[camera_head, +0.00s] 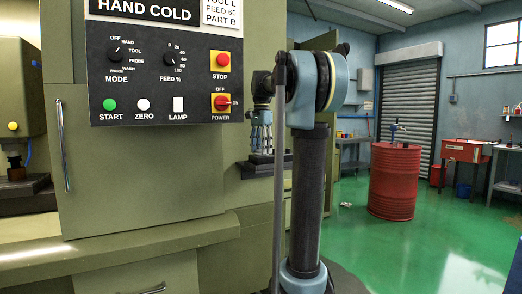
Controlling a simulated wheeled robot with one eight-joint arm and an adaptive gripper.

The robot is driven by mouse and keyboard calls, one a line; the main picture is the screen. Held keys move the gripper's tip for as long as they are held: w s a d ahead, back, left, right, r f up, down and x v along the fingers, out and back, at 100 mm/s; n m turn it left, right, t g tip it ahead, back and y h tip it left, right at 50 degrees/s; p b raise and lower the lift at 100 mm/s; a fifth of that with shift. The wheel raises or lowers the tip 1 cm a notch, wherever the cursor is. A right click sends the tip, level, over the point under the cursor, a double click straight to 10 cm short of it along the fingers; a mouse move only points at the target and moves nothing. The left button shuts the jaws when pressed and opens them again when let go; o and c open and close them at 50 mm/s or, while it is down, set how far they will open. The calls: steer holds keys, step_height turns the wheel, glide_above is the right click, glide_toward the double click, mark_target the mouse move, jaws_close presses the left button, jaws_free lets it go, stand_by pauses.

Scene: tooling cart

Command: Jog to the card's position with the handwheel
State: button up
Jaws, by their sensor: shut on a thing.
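A card (221,12) at the top edge reads "TOOL L, FEED 60, PART B"; its top is cut off. My gripper (261,150) points down right of the control panel, partly behind my own arm. Its fingers are shut on a dark part (262,162) at a small ledge on the machine. The part is small and partly covered, so I cannot tell whether it is the handwheel. No handwheel or position scale shows clearly elsewhere.
The black panel (140,80) carries a mode knob (114,55), feed knob (170,58), stop button (222,60), power switch (222,103), and start, zero and lamp controls. The green floor there is open.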

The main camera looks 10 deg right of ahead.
steer(key=shift+n, duration=0.3)
steer(key=n, duration=0.4)
steer(key=shift+n, duration=2.9)
steer(key=o, duration=1.1)
steer(key=shift+d, duration=0.1)
steer(key=shift+c, duration=0.2)
step_height(320, 180, up, 12)
